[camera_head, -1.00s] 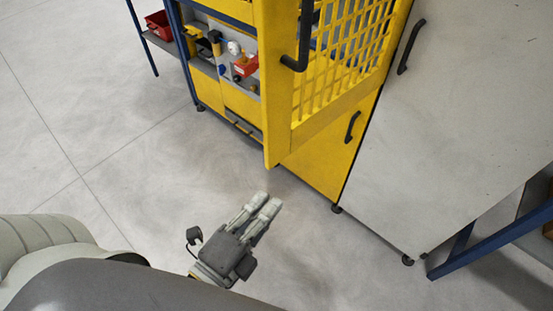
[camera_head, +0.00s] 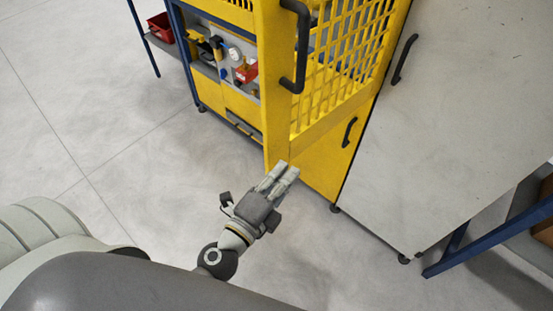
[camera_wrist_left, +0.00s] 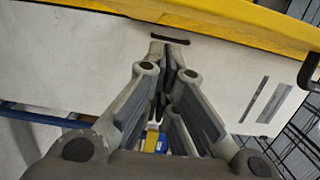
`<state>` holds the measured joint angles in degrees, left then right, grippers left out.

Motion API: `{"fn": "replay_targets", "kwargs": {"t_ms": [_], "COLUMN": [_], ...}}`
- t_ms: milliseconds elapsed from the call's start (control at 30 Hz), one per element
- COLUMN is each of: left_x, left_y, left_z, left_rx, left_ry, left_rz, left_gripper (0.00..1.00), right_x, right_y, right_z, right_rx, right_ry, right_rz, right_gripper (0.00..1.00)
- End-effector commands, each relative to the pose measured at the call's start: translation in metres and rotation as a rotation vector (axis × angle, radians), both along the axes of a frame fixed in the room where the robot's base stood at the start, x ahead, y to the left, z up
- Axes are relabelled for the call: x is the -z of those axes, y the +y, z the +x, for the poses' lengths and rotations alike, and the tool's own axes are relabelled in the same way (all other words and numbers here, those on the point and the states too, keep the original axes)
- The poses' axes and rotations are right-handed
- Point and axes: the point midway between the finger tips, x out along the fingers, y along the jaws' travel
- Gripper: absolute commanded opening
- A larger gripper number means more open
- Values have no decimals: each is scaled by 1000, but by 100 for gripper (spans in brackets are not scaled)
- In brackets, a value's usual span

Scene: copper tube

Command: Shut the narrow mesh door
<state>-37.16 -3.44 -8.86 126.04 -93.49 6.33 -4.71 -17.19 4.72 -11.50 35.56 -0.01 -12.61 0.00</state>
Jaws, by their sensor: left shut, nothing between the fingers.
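The narrow mesh door (camera_head: 275,110) has a yellow frame and yellow mesh and stands open, its near edge jutting out from the yellow cabinet. A black bar handle (camera_head: 302,45) is on this near part. My left gripper (camera_head: 284,169) is shut and empty, at the door's lower near corner in the head view. I cannot tell whether it touches the door. In the left wrist view the shut fingers (camera_wrist_left: 166,52) point at a pale panel below a yellow band. My right gripper is not in view.
A large grey panel (camera_head: 450,110) with a black handle stands at the right. A lower yellow panel (camera_head: 330,165) has a small black handle. Fittings and a red bin (camera_head: 160,27) are at upper left. A blue-framed table (camera_head: 480,240) is at right. The floor at left is clear.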

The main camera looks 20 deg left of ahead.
Motion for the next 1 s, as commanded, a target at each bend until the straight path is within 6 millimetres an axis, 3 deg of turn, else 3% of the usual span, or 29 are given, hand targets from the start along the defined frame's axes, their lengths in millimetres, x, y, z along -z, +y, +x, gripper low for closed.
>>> {"fn": "replay_targets", "kwargs": {"t_ms": [200,767,1000], "left_x": [0,1,1], "left_y": [19,25,44], "left_z": [9,11,19], "left_rx": [3,9,52], "left_ry": [0,0,-2], "left_rz": [0,0,6], "left_gripper": [0,0,0], "right_x": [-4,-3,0], "right_y": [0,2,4], "right_z": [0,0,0], "right_rx": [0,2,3], "right_ry": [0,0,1], "right_rz": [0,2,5], "right_gripper": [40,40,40]}}
